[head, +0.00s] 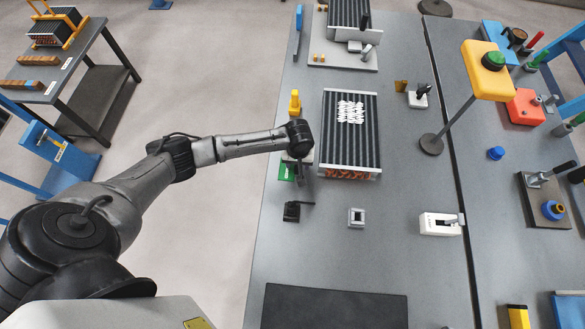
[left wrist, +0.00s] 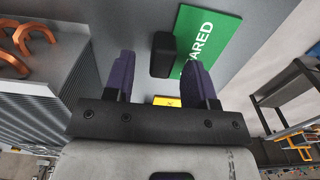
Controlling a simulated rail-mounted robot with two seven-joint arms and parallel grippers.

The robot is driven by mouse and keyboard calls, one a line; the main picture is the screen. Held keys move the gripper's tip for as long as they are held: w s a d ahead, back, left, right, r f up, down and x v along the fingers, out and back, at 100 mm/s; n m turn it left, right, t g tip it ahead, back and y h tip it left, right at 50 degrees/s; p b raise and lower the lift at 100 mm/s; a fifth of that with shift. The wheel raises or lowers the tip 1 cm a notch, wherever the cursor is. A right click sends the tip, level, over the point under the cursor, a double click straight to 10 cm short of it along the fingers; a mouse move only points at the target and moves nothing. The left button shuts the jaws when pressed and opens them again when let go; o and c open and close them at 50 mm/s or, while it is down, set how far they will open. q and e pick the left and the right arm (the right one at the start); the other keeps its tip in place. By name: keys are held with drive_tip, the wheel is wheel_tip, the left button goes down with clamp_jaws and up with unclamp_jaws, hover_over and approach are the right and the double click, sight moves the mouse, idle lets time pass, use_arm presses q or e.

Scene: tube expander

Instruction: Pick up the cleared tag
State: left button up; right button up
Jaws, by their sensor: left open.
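The green cleared tag (head: 286,173) lies at the left edge of the table, partly hidden by my left arm in the head view. In the left wrist view the tag (left wrist: 212,42) shows white letters "ARED"; the rest of the word is covered. A black block (left wrist: 162,55) sits at the tag's edge, between my fingers in the picture. My left gripper (left wrist: 160,70) is open and empty, with its purple fingers pointing at the tag. I cannot tell how far they are from it. My left gripper (head: 300,172) is mostly hidden under the wrist in the head view. My right gripper is not in view.
A finned coil (head: 350,145) with copper bends stands close right of my gripper. A small black fixture (head: 291,211), a grey square block (head: 356,217) and a white device (head: 440,223) are nearer. A yellow object (head: 295,103) stands behind. The table front has a dark mat (head: 335,306).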

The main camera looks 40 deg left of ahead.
use_arm(q)
drive_tip(key=shift+f, duration=0.3)
clamp_jaws()
idle(0.3)
drive_tip(key=shift+r, duration=0.1)
